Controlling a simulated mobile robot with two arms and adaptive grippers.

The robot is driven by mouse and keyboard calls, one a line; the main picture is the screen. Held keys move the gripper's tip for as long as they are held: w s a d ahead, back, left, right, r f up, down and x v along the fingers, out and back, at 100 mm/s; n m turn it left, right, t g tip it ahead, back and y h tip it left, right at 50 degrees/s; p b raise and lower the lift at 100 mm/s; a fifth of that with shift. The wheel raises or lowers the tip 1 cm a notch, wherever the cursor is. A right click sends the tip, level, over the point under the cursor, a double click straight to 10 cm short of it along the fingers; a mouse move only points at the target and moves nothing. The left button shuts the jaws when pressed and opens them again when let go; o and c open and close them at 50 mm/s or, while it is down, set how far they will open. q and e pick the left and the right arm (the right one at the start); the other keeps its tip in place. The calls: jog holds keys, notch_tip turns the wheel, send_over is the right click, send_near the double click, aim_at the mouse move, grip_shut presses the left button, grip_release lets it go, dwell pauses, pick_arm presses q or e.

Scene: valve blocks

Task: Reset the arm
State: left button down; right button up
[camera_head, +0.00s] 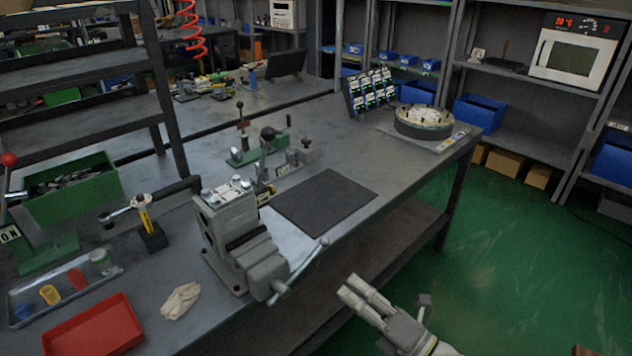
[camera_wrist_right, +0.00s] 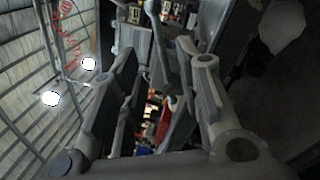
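My right gripper (camera_head: 348,285) is in front of the workbench, over the green floor at the lower middle of the head view. My left gripper does not show in either view.
A grey vise (camera_head: 245,240) stands at the bench's front edge, its handle (camera_head: 300,270) sticking out toward my right gripper. A dark mat (camera_head: 325,200), a cloth (camera_head: 180,300) and a red tray (camera_head: 92,330) lie on the bench (camera_head: 395,180).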

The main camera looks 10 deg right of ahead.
jog(key=s+d+f+m+g+h, duration=0.15)
jog(key=d+f+m+h, duration=0.35)
jog(key=f, duration=0.6)
jog(key=s+d+f+m+g+h+p, duration=0.1)
jog(key=s+d+f+m+h, duration=0.1)
jog(key=f+m, duration=0.6)
jog(key=s+d+f+m+g+h, duration=0.1)
jog(key=s+d+f+m+h, duration=0.2)
jog(key=f, duration=1)
jog(key=s+d+f+m+g+h, duration=0.2)
jog(key=s+f+m+g, duration=0.4)
jog(key=s+f, duration=0.7)
jog(key=s+a+f+m+g, duration=0.1)
jog(key=s+f+m+g, duration=0.1)
jog(key=s, duration=0.8)
jog(key=s+a+f+m+g+p, duration=0.1)
jog(key=s+f+m+g, duration=0.2)
jog(key=s, duration=0.8)
notch_tip(320, 180, down, 3)
jog(key=shift+s+a+r+m+h, duration=0.2)
jog(key=shift+s+a+m+h, duration=0.15)
jog(key=shift+m, duration=0.45)
jog(key=shift+w, duration=0.1)
